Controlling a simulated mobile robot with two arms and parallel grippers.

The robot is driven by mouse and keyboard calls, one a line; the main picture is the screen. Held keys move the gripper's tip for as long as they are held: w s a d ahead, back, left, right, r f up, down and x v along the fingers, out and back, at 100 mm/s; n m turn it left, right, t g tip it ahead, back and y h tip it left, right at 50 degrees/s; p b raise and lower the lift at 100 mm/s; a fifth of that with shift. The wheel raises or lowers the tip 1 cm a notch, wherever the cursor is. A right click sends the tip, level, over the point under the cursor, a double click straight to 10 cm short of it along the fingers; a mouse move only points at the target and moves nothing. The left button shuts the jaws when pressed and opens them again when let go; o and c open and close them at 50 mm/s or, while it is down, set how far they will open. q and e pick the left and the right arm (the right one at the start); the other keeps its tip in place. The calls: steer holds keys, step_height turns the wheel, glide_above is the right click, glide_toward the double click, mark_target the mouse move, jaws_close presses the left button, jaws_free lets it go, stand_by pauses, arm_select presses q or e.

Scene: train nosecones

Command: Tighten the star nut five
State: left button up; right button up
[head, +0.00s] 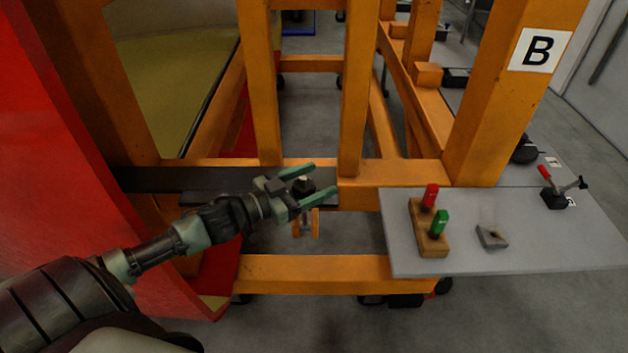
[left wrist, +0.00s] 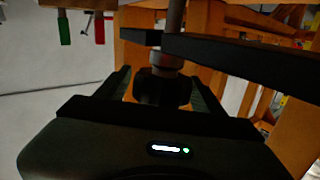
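A dark star nut (head: 303,186) sits at the front of the orange frame, near the end of a black bar. My left gripper (head: 303,184) reaches it from the left, with one green finger on each side of it. In the left wrist view the star nut (left wrist: 162,88) is between the two fingers (left wrist: 160,92), with a gap visible on both sides. The gripper looks open around the nut. A rod (left wrist: 175,18) runs on from the nut in that view. My right gripper is not in view.
The black bar (head: 150,180) lies along the orange frame (head: 310,268). A grey table (head: 400,260) at right holds a wooden block (head: 422,228) with red and green handles, a grey square piece (head: 492,236) and a red-handled clamp (head: 553,196). A red shell (head: 50,200) curves at left.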

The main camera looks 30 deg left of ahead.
mark_target(294, 191)
arm_select(q)
steer(key=shift+s, duration=0.1)
steer(key=shift+s+a, duration=0.15)
steer(key=shift+s, duration=0.1)
steer(key=shift+b+v, duration=0.55)
steer(key=shift+v, duration=3)
steer(key=shift+r, duration=0.1)
